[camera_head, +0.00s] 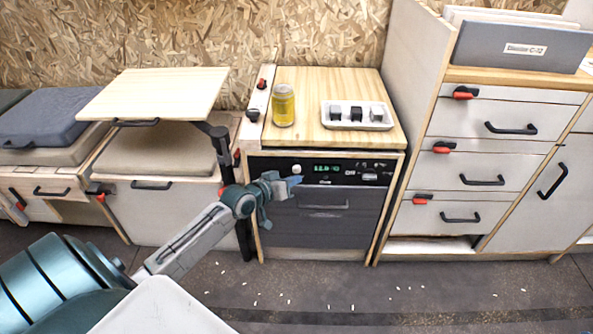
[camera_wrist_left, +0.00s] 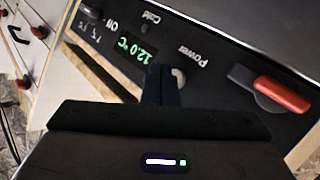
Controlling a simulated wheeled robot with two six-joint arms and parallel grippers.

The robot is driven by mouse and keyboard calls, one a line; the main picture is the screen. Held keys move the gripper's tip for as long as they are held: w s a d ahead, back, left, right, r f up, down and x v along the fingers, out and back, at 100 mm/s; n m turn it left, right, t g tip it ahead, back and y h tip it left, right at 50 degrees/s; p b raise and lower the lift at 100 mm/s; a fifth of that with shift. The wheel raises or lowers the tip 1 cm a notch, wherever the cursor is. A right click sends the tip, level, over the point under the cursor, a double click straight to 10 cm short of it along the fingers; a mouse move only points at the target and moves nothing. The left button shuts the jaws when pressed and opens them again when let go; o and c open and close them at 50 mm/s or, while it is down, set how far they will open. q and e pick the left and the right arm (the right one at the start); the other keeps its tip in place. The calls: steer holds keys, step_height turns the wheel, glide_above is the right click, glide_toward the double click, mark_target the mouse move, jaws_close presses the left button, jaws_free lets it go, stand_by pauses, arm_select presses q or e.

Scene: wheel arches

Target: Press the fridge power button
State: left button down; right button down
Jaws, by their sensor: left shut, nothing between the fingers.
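The fridge (camera_head: 318,215) is a dark-fronted unit under a wooden counter. Its black control panel has a lit green display (camera_head: 326,168), which reads 12.0°C upside down in the left wrist view (camera_wrist_left: 135,48). A pale round power button (camera_head: 296,168) sits left of the display. In the left wrist view the button (camera_wrist_left: 179,77) is below the word Power, partly hidden by my fingers. My left gripper (camera_head: 297,181) is shut and empty, its tips just in front of the panel by the button. I cannot tell whether they touch it. My right gripper is not in view.
A raised wooden tabletop (camera_head: 155,92) on a black post is to the left. White drawers (camera_head: 480,170) stand to the right. A red-ended latch (camera_wrist_left: 280,94) is near the button.

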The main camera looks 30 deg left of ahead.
arm_select(q)
steer(key=s+d+p, duration=0.2)
steer(key=s, duration=0.1)
steer(key=s+d+p, duration=0.1)
steer(key=shift+s+p, duration=0.3)
steer(key=shift+s, duration=0.1)
stand_by(1.0)
